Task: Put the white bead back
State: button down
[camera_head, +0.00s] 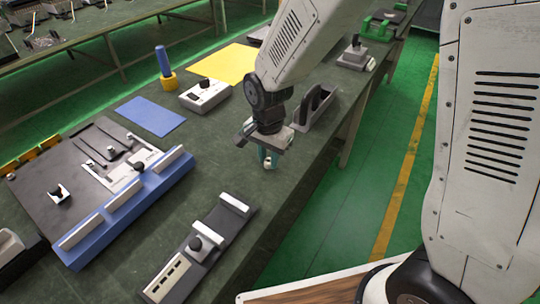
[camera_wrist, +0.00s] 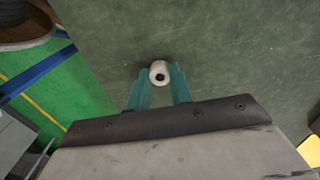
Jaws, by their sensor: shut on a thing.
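The white bead (camera_wrist: 159,73) is a small round piece with a dark hole, held between the tips of my teal fingers in the wrist view. My gripper (camera_wrist: 160,86) is shut on it. In the head view my gripper (camera_head: 268,161) points down over the dark green table top (camera_head: 290,185), near the table's right edge. The bead is too small there to make out clearly. I cannot tell how high above the table it is.
A grey slotted holder (camera_head: 315,108) stands just right of my gripper. A grey fixture with a black knob (camera_head: 205,240) lies nearer the front. A blue-edged fixture board (camera_head: 130,210) is at left. A white box with a knob (camera_head: 205,95) stands behind.

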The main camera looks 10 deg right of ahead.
jog(key=c, duration=1.3)
grip_release()
jog(key=shift+o, duration=0.2)
notch_tip(320, 180, up, 12)
jog(key=shift+r, duration=0.15)
jog(key=s+d+r+n, duration=0.4)
jog(key=s+d, duration=0.4)
jog(key=s, duration=0.3)
jog(key=s+d+r+n+t, duration=0.1)
jog(key=s+d+r+n, duration=0.4)
jog(key=s+d, duration=0.3)
jog(key=s, duration=0.2)
jog(key=shift+s+d, duration=0.15)
jog(key=shift+s, duration=0.25)
